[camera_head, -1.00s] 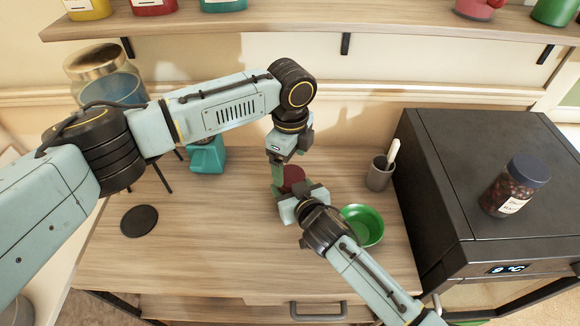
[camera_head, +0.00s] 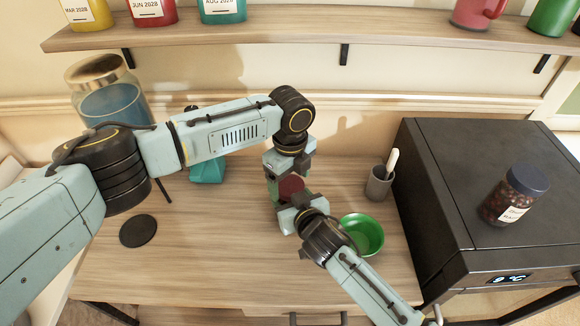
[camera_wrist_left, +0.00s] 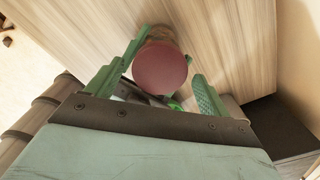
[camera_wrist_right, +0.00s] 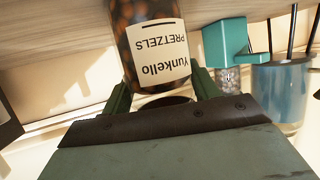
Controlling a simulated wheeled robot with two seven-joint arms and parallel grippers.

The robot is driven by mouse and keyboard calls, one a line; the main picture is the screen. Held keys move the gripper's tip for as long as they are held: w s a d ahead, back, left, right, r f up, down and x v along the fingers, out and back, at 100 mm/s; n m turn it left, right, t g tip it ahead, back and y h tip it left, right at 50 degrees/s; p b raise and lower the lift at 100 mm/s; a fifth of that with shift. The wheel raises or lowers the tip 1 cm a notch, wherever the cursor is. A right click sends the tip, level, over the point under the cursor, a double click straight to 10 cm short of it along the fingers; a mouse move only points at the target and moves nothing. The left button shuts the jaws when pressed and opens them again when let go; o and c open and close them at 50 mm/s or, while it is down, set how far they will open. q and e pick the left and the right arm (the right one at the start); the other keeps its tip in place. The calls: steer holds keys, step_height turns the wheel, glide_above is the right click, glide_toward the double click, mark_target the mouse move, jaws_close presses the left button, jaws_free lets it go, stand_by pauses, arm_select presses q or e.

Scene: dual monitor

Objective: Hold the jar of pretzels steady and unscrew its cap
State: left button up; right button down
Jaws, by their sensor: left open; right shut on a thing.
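The pretzel jar (camera_wrist_right: 155,50), with a white label and brown contents, is above the wooden desk; I cannot tell if it touches the desk. Its round dark red cap (camera_wrist_left: 160,68) shows from above in the left wrist view and partly in the head view (camera_head: 291,187). My right gripper (camera_head: 299,206) is shut on the jar's body from the near side. My left gripper (camera_head: 284,180) points down over the cap, open. Its green fingers stand on either side of the cap, with a gap visible at the right finger in the left wrist view.
A green bowl (camera_head: 362,235) sits just right of my right gripper. A grey cup (camera_head: 379,184) stands behind it. A black appliance (camera_head: 450,220) bearing another jar (camera_head: 513,195) is at right. A black disc (camera_head: 138,231) lies on clear desk at left.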

arm_select(q)
steer(key=shift+f, duration=0.5)
steer(key=shift+c, duration=0.3)
steer(key=c, duration=1)
steer(key=shift+o, duration=0.2)
steer(key=shift+n, duration=1.6)
steer(key=o, duration=1.1)
steer(key=shift+r, duration=0.15)
steer(key=shift+r, duration=2.2)
arm_select(e)
steer(key=shift+c, duration=1.5)
jaws_free()
